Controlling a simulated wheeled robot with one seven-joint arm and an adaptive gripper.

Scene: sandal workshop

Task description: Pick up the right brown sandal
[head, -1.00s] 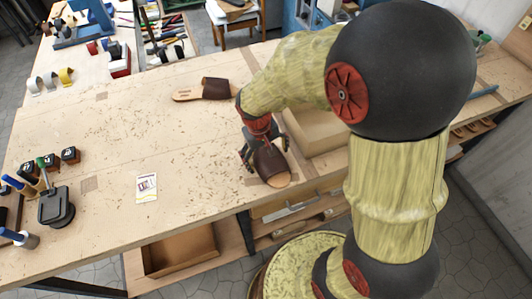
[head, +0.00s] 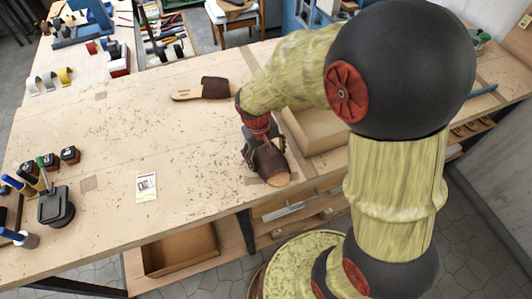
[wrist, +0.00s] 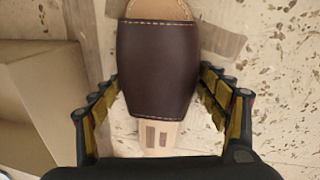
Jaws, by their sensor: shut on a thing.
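The right brown sandal (head: 271,161), with a wide dark brown strap and a tan sole, is at the front edge of the workbench. My gripper (head: 262,152) is over it, shut on its sides. In the wrist view the sandal (wrist: 158,70) lies between the two fingers, which press on both sides of the strap. Whether it is clear of the bench top I cannot tell. The other brown sandal (head: 215,88) lies farther back on the bench, to the left, apart from my gripper.
An open cardboard box (head: 318,135) stands just right of my gripper; it also shows in the wrist view (wrist: 45,110). A small card (head: 146,187) lies on the bench to the left. Dark jars (head: 70,155) and a black container (head: 56,207) stand at far left. The bench's middle is clear.

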